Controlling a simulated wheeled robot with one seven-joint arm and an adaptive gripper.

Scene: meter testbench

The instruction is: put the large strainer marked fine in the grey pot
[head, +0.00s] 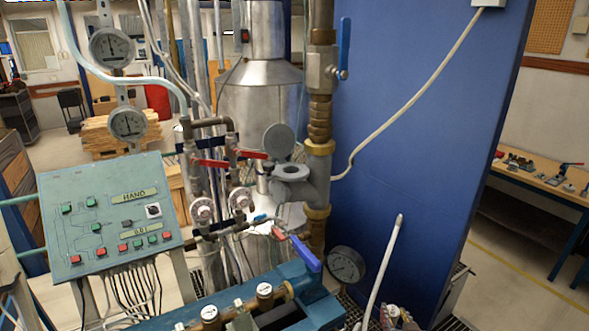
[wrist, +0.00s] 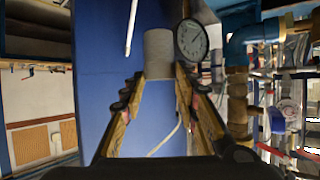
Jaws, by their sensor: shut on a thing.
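My gripper (wrist: 160,82) shows in the wrist view, its two fingers shut on a pale grey cylinder, which looks like the strainer (wrist: 158,52). The cylinder sticks out past the fingertips, in front of the blue panel. No marking on it is readable. The grey pot (head: 292,172) is in the middle of the head view, on the brass and grey pipework, with its round lid (head: 279,141) swung up and its top open. I cannot make out the pot in the wrist view. The held strainer is not clearly visible in the head view, so its distance from the pot cannot be told.
A blue-handled valve (head: 344,48) stands above the pot and another blue lever (head: 305,253) below it. Red-handled valves (head: 211,163) are to its left. A dial gauge (head: 346,265) sits low right. A green control panel (head: 110,215) is at left. The blue wall panel (head: 400,130) is behind.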

